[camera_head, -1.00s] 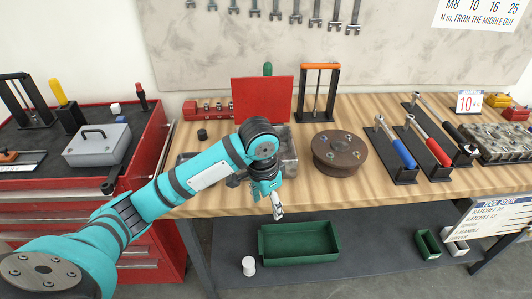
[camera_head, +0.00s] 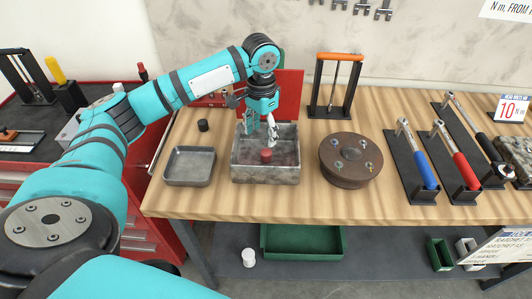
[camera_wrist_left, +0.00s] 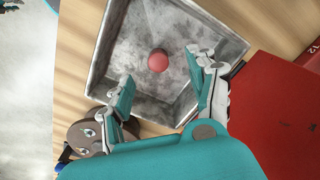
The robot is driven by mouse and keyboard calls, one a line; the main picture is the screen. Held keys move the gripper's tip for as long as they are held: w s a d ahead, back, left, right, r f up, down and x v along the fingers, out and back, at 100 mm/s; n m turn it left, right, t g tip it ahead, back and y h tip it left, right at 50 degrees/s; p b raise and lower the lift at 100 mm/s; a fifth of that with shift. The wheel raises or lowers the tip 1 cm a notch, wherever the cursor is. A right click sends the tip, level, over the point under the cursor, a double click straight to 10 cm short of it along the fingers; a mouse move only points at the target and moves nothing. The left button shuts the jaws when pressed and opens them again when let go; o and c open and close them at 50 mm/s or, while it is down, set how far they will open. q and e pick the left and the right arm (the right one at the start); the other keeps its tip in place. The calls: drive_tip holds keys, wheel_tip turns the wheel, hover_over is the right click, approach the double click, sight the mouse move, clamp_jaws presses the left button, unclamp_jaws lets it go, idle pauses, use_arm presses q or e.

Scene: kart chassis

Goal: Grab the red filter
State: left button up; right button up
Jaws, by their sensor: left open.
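The red filter (camera_head: 266,155) is a small round red piece on the floor of a grey metal tray (camera_head: 266,174) on the wooden bench. It also shows in the left wrist view (camera_wrist_left: 158,60), with the tray's walls around it. My left gripper (camera_head: 260,143) points down over the tray, its fingers apart and empty. In the left wrist view the two fingertips (camera_wrist_left: 160,70) lie on either side of the filter's line, and nothing is between them. I cannot tell the exact height of the fingertips above the filter. My right gripper is not in view.
A shallow grey tray (camera_head: 190,181) is left of the deep tray, with a black cylinder (camera_head: 203,125) behind it. A brown flanged disc (camera_head: 350,172) stands close on the right. A red panel (camera_head: 290,90) stands behind. Wrenches lie farther right.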

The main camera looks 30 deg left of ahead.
sight(266, 151)
use_arm(q)
wheel_tip(266, 151, down, 3)
drive_tip(key=shift+w+d+f, duration=0.1)
drive_tip(key=shift+f, duration=0.1)
drive_tip(key=f, duration=0.1)
drive_tip(key=f+p, duration=0.1)
drive_tip(key=f, duration=0.2)
drive_tip(key=shift+w+d+f+p, duration=0.25)
drive_tip(key=shift+w+d+p, duration=0.05)
drive_tip(key=shift+w, duration=0.05)
drive_tip(key=shift+f, duration=0.25)
drive_tip(key=c, duration=0.5)
drive_tip(key=shift+c, duration=1.4)
drive_tip(key=c, duration=0.4)
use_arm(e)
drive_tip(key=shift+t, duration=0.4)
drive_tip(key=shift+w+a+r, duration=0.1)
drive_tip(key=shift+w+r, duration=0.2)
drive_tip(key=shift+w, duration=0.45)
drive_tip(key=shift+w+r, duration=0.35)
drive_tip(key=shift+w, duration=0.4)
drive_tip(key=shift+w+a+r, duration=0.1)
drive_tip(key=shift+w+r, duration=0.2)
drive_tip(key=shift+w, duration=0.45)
